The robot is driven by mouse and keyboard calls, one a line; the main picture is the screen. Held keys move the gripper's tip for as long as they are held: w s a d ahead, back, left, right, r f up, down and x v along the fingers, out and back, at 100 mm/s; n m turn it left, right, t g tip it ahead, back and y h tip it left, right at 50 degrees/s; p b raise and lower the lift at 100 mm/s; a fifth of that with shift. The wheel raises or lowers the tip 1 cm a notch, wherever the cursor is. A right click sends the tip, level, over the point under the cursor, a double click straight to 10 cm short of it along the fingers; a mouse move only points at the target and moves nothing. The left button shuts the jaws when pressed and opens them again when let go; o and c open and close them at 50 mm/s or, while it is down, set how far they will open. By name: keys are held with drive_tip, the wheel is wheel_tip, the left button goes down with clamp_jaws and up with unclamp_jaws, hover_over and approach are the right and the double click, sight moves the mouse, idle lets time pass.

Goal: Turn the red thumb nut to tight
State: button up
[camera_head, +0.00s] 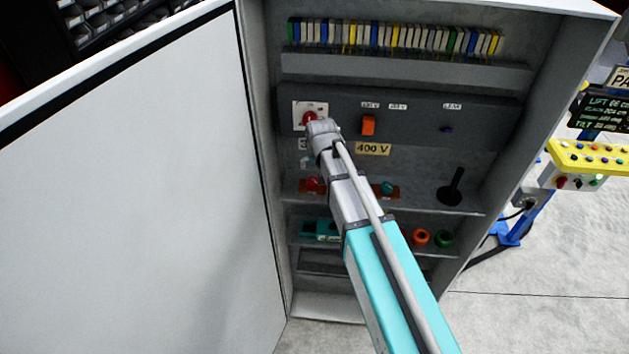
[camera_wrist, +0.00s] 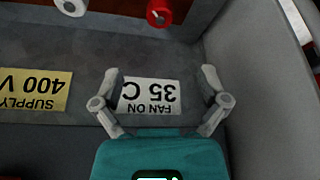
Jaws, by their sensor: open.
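A small red round part, probably the red thumb nut (camera_head: 313,183), sits on an orange base on the middle shelf of the open cabinet. A red part with a pale centre, which looks like the same one, shows at the top edge of the wrist view (camera_wrist: 158,12), partly cut off. My gripper (camera_head: 322,132) is above it in the head view, in front of the upper panel. In the wrist view my gripper (camera_wrist: 160,82) has its fingers wide apart, with nothing held. The nut lies beyond the fingertips, apart from them. How tight it is cannot be told.
A red knob on a white plate (camera_head: 299,112) is close by my gripper. An orange switch (camera_head: 368,125), a 400 V label (camera_head: 373,149), a teal knob (camera_head: 388,188) and a black lever (camera_head: 452,188) stand to the right. The cabinet door (camera_head: 130,200) is open at left.

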sight(313, 180)
drive_tip(key=shift+f, duration=0.15)
drive_tip(key=b+x, duration=1.2)
drive_tip(key=x, duration=0.1)
drive_tip(key=shift+w+f+b, duration=0.1)
drive_tip(key=shift+f+b, duration=0.1)
drive_tip(key=shift+b, duration=0.1)
idle(0.3)
drive_tip(key=shift+c, duration=0.2)
drive_tip(key=c, duration=1.1)
drive_tip(key=shift+d, duration=0.15)
